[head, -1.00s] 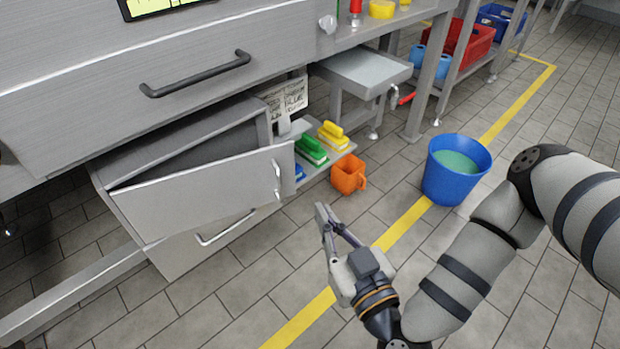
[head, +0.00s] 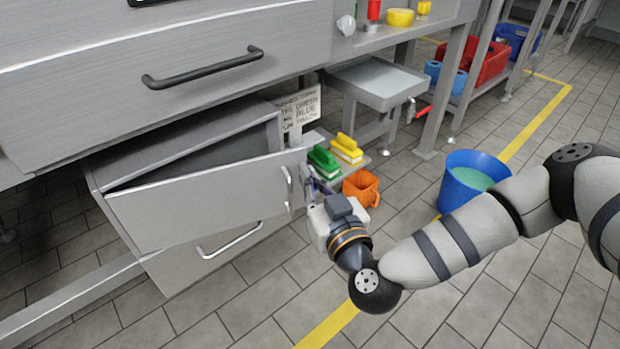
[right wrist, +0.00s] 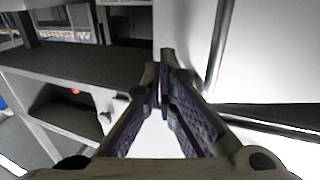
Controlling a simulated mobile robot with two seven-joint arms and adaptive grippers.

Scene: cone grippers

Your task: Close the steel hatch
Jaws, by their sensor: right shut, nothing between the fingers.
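The steel hatch (head: 200,208) is a grey door on the low cabinet under the counter. It stands partly open, with a dark gap behind it that widens to the right; its upright handle (head: 288,188) is near the free right edge. My right gripper (head: 310,182) is shut and empty, with its fingers just right of that edge. In the right wrist view, my fingertips (right wrist: 166,62) show in front of the hatch's edge, with the hatch face (right wrist: 188,35) and handle (right wrist: 217,45) to the right. Whether they touch cannot be told. My left gripper is not in view.
A drawer with a bar handle (head: 230,241) lies below the hatch. Green (head: 323,162) and yellow (head: 347,149) brushes sit on a shelf beyond my gripper, above an orange jug (head: 362,187). A blue bucket (head: 455,185) stands right. The floor in front is clear.

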